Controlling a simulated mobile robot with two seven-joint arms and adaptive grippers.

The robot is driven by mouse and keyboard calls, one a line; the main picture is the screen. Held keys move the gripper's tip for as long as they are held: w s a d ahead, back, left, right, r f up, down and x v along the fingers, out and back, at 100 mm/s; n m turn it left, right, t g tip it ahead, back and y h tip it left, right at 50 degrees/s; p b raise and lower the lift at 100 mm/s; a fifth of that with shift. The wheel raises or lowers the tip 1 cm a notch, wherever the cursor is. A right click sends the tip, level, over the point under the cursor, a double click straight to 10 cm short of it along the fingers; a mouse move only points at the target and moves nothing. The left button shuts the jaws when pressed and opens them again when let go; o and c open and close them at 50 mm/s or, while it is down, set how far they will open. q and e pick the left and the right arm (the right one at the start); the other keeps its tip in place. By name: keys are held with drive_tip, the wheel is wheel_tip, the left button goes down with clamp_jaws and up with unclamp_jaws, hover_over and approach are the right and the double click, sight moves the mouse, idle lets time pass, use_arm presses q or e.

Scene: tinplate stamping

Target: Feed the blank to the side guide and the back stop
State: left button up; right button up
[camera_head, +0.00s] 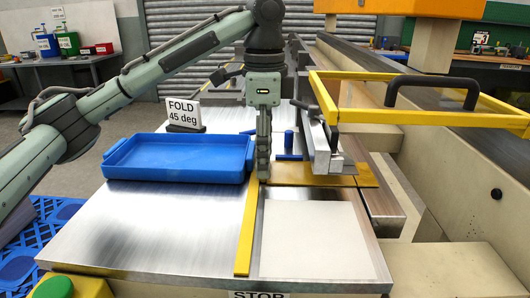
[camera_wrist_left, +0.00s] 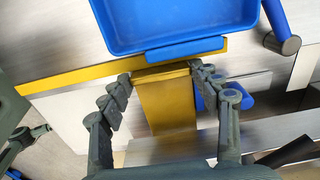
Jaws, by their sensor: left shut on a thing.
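A gold sheet-metal blank (camera_head: 318,173) lies at the bending machine, partly under its beam. My left gripper (camera_head: 264,172) points down at the blank's left end. In the left wrist view, its two fingers (camera_wrist_left: 160,83) are shut on the gold blank (camera_wrist_left: 166,106), one on each side. The blank's end is at or very close to the yellow side guide strip (camera_head: 246,232), which also shows in the wrist view (camera_wrist_left: 75,78). Blue stop-like pieces (camera_head: 289,157) stand behind the blank; whether it touches them I cannot tell. My right gripper is not in view.
A blue tray (camera_head: 110,172) sits left of the guide. A pale square panel (camera_head: 315,238) lies in front of the blank. A yellow guard frame (camera_head: 420,117) with a black handle overhangs the right. A "FOLD 45 deg" sign (camera_head: 184,113) stands behind the tray.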

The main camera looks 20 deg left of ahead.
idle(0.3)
use_arm(q)
drive_tip(key=o, duration=1.1)
wheel_tip(320, 180, up, 12)
wheel_tip(320, 180, down, 12)
drive_tip(key=shift+f, duration=0.1)
drive_tip(key=shift+d, duration=0.1)
idle(0.4)
